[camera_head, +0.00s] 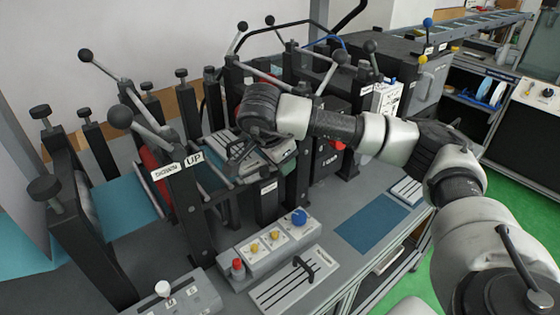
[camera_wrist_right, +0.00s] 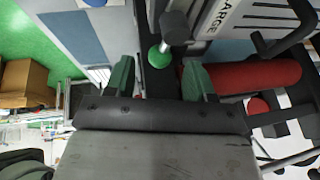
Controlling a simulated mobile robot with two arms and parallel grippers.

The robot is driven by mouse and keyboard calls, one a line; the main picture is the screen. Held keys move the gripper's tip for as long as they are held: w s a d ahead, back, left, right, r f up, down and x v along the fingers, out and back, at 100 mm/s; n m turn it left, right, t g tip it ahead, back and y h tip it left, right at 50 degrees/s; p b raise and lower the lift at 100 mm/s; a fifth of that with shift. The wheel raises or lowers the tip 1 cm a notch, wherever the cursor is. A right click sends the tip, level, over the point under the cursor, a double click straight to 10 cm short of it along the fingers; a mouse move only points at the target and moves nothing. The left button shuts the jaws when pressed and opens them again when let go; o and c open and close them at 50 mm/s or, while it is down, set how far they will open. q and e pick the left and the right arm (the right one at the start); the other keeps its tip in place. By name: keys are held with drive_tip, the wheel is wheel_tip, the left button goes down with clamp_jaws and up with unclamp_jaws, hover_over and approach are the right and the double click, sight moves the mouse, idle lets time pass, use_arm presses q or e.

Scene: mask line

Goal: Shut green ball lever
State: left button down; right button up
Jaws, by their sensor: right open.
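The green ball (camera_wrist_right: 160,56) of the lever shows in the right wrist view, with a dark grey cylindrical part just above it. My right gripper (camera_wrist_right: 160,75) is open. Its two greenish fingers stand on either side of the ball in the picture, with gaps on both sides. I cannot tell how far the ball lies beyond the fingertips. In the head view my right arm reaches in from the right to the machine's middle. The hand covers that area, and I cannot make out the green ball there. My left gripper is not in view.
A red roller (camera_wrist_right: 262,80) and a plate marked LARGE lie right of the fingers in the wrist view. Black-ball levers (camera_head: 120,116) and dark posts crowd the machine. A button box (camera_head: 268,245) stands in front. A blue mat (camera_head: 371,222) lies clear at right.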

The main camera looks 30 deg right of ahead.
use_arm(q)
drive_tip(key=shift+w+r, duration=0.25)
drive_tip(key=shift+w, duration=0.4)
use_arm(e)
drive_tip(key=shift+x, duration=1.35)
drive_tip(key=shift+c, duration=0.4)
drive_tip(key=c, duration=0.8)
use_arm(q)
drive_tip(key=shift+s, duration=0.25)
